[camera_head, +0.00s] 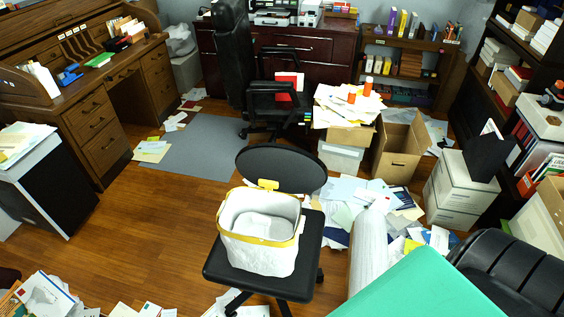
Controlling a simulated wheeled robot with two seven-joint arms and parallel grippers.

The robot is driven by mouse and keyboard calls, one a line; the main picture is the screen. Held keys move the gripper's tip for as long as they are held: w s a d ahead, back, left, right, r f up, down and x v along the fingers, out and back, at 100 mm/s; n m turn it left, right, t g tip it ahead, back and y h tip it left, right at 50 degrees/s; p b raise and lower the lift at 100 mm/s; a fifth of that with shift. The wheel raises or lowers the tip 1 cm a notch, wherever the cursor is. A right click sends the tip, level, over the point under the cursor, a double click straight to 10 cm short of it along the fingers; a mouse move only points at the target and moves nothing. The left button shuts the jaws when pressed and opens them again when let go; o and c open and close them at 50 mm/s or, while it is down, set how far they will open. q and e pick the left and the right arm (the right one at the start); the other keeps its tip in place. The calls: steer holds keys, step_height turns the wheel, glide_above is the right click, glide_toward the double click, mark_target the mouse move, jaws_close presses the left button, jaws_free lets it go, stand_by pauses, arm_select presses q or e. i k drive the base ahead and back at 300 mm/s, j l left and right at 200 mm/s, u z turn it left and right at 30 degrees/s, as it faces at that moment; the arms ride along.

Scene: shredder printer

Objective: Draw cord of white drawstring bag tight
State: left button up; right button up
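The white drawstring bag (262,250) stands open and upright on the seat of a black swivel chair (309,248). Its mouth faces up and its inside looks empty. A yellow cord (256,238) runs around the rim, and a yellow piece of it (268,184) stands up at the back edge. The mouth is wide and the cord looks loose around it. Neither of my grippers is in view.
The chair's round backrest (281,167) is behind the bag. A white roll (368,250) and a teal surface (423,290) are to the right. Papers (372,196) litter the floor near an open cardboard box (399,150). The wooden floor at left (150,230) is mostly clear.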

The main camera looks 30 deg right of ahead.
mark_target(270, 185)
steer(key=z, duration=0.9)
